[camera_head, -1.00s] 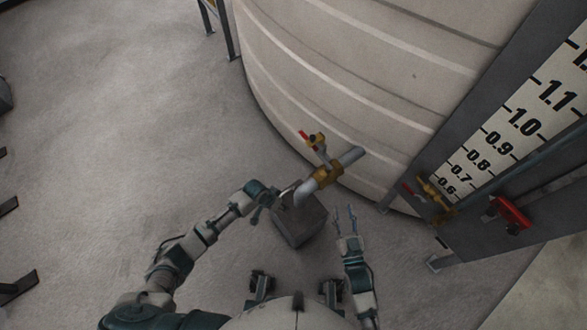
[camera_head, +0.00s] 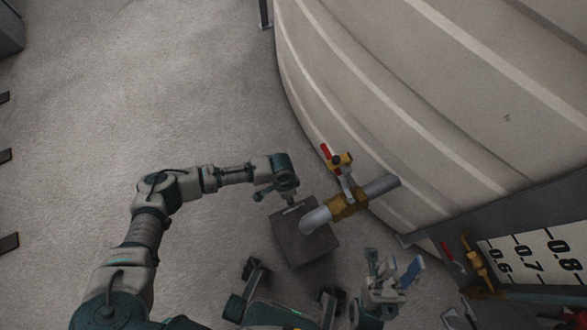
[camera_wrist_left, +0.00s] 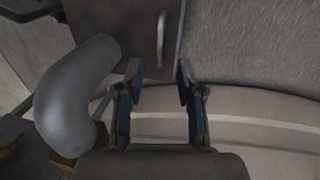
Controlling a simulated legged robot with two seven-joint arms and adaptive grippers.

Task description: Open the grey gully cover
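The grey gully cover (camera_head: 312,247) is the top of a square grey box on the floor under the pipe outlet. In the left wrist view the cover (camera_wrist_left: 140,60) shows a thin metal handle (camera_wrist_left: 161,38). My left gripper (camera_head: 284,195) is over the cover's far left edge. In the left wrist view the left gripper (camera_wrist_left: 158,76) is open and empty, its fingertips apart and on either side of the handle's line, short of the handle. My right gripper (camera_head: 396,268) is open and empty, right of the box.
A grey bent pipe (camera_head: 318,218) with a brass valve (camera_head: 345,205) and red lever (camera_head: 326,151) hangs over the box. It also shows close to the left finger in the left wrist view (camera_wrist_left: 75,95). The large ribbed tank (camera_head: 400,100) fills the right.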

